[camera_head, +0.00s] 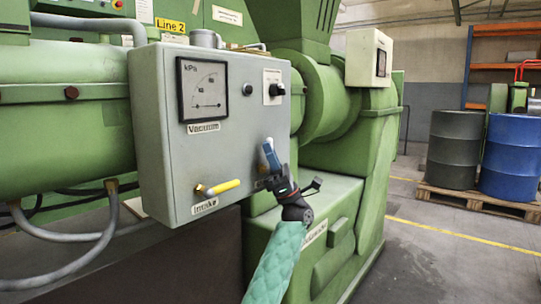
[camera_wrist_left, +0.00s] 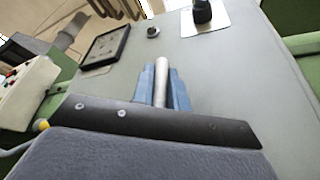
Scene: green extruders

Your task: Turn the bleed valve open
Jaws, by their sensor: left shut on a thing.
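My left gripper (camera_head: 268,147) is at the lower right of the grey control box's front, its blue fingers pointing up. In the left wrist view its fingers (camera_wrist_left: 161,88) are shut on a pale grey rod-like handle (camera_wrist_left: 161,82), close to the box face. This looks like the bleed valve's handle, standing roughly upright. Its base is hidden by the gripper, and the label beside it is mostly covered. To the left, a yellow handle (camera_head: 222,187) above the "Intake" label lies nearly level. My right gripper is in neither view.
The grey box (camera_head: 155,150) carries a vacuum gauge (camera_head: 203,90) and a black knob (camera_head: 276,89) above the gripper. Green machine parts (camera_head: 320,205) stand right behind the box. A grey hose (camera_head: 75,238) loops at lower left. Drums (camera_head: 455,150) stand far right.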

